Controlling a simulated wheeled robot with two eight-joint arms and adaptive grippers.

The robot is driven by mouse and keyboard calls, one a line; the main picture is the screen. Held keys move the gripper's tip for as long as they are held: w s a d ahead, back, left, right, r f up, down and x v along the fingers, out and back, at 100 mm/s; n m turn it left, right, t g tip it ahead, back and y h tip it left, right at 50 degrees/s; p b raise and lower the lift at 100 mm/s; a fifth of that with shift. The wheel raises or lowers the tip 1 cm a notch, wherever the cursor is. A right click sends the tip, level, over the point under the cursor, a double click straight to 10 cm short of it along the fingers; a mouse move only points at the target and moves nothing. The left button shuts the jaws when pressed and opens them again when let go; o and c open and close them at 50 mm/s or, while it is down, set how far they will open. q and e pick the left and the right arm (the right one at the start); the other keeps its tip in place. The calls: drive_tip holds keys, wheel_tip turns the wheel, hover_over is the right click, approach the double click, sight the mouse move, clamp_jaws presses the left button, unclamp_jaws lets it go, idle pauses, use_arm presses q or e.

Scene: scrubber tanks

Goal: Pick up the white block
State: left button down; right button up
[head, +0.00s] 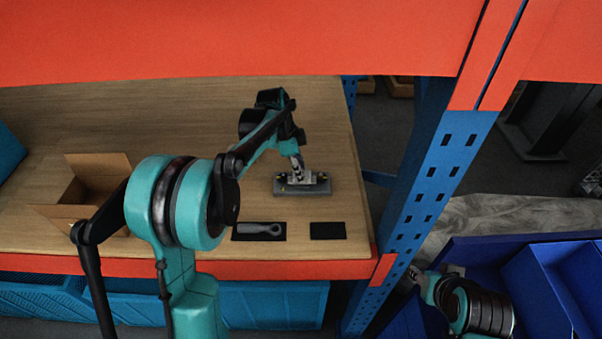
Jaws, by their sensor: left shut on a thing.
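My left gripper (298,170) reaches down over a grey fixture (290,192) on the wooden shelf, near its right end. It is shut on a small pale piece, which looks like the white block (308,178), at the top of the fixture. The fingers cover much of the block, and I cannot tell whether it still touches the fixture. Small yellow spots show beside the fingertips. My right arm shows at the lower right, but its gripper cannot be made out.
A dark pad with a grey wrench-like tool (262,229) and an empty dark pad (328,231) lie in front of the fixture. An open cardboard box (95,175) stands at left. A blue post (425,175) and orange beams bound the shelf. Blue bins (560,270) are at lower right.

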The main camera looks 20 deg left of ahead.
sight(305, 173)
use_arm(q)
drive_tip(key=shift+r, duration=0.45)
wheel_tip(305, 173, up, 3)
drive_tip(key=shift+f+p, duration=0.15)
drive_tip(key=shift+p, duration=0.6)
drive_tip(key=s+a+p, duration=0.1)
drive_tip(key=s+a, duration=0.1)
drive_tip(key=a, duration=0.6)
drive_tip(key=s+a+p, duration=0.1)
drive_tip(key=s+a, duration=0.2)
drive_tip(key=a, duration=0.6)
drive_tip(key=shift+a, duration=0.15)
drive_tip(key=shift+r+p, duration=0.8)
drive_tip(key=shift+r, duration=0.05)
